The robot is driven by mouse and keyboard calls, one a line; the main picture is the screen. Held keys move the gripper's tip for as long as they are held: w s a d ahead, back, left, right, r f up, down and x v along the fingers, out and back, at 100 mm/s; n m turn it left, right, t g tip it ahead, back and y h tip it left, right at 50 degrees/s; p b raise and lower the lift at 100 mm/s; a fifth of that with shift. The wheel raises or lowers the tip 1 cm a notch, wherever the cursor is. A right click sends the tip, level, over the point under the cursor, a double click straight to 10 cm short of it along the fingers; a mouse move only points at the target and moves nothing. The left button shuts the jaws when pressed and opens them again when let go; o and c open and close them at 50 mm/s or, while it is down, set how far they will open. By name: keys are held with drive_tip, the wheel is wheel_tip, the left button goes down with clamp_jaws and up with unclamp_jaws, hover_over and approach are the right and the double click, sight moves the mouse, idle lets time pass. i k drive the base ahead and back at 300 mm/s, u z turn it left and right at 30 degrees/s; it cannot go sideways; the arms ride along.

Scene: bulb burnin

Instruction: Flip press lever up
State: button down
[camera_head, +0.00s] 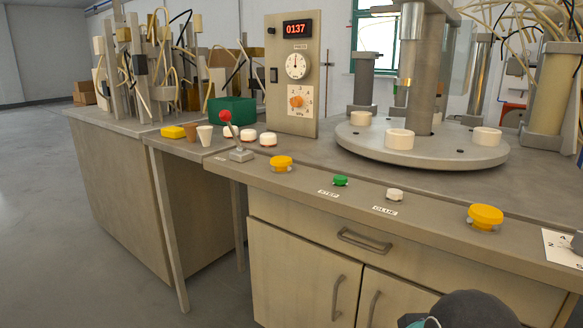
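A lever with a red ball knob (225,115) stands at the front left corner of the workbench, on a small grey base (241,155). Its thin stick leans up and to the left from the base, with the knob at the upper end. No label on the lever can be read. My gripper is not in view. A dark rounded part at the bottom edge, right of centre, looks like part of my arm, well apart from the lever.
A control panel (291,110) with a red "0137" display stands behind the lever. Yellow (281,163), green (340,181) and white (395,194) buttons line the bench front. A round turntable (421,155) stands at the right. Cups and a green box (231,110) sit behind the lever.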

sight(225, 115)
drive_tip(key=k, duration=1.25)
drive_tip(key=u, duration=0.6)
drive_tip(key=i, duration=1.45)
drive_tip(key=z, duration=0.55)
